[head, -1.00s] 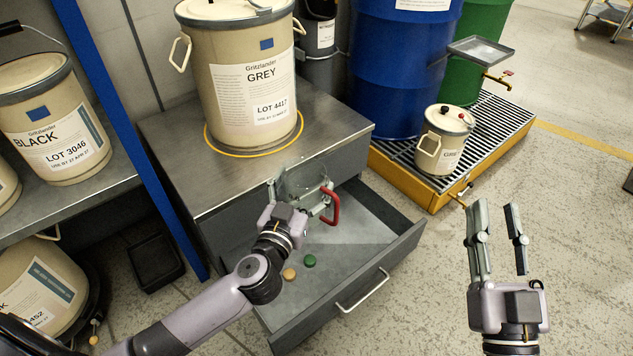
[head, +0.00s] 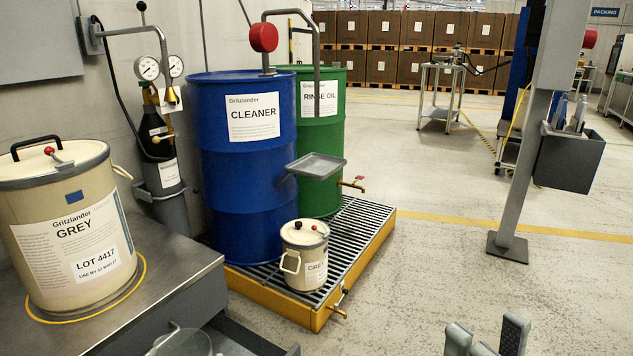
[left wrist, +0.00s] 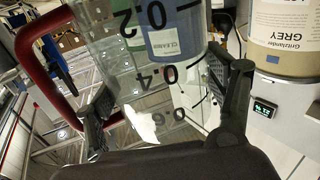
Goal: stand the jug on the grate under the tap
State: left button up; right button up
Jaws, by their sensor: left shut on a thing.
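The clear jug (left wrist: 150,75), with dark scale marks and a red handle (left wrist: 45,70), fills the left wrist view. The fingers of my left gripper (left wrist: 165,95) are on both sides of it, shut on it. In the head view only the jug's clear upper part (head: 182,342) shows at the bottom edge. The slatted grate (head: 358,222) tops a yellow base. A brass tap (head: 352,184) with a red handle sticks out from the green drum (head: 322,130) above the grate. My right gripper (head: 487,338) shows only its finger ends at the bottom, apart and empty.
The blue drum (head: 245,170) and a small GREY pail (head: 304,258) stand on the grate. A grey tray (head: 315,166) juts out beside the tap. Another tap (head: 340,300) is on the base's front. A post (head: 525,140) stands at right. Floor between is clear.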

aim_at(366, 219)
jog(key=i+l, duration=0.2)
jog(key=l, duration=0.15)
jog(key=i+l, duration=0.2)
jog(key=l, duration=0.15)
jog(key=i+l+u, duration=0.1)
jog(key=l, duration=0.25)
jog(key=i+l, duration=0.45)
jog(key=l, duration=0.3)
jog(key=i+l, duration=0.2)
jog(key=l, duration=0.15)
jog(key=i+l, duration=0.15)
jog(key=l, duration=0.2)
jog(key=i+l, duration=0.1)
jog(key=l, duration=0.25)
jog(key=i+l, duration=0.15)
jog(key=l, duration=0.2)
jog(key=i+l+u, duration=0.1)
jog(key=l, duration=0.25)
jog(key=i+l, duration=0.15)
jog(key=l, duration=0.2)
jog(key=i+l, duration=0.15)
jog(key=l, duration=0.2)
jog(key=i+l, duration=0.1)
jog(key=l, duration=0.25)
jog(key=u, duration=0.05)
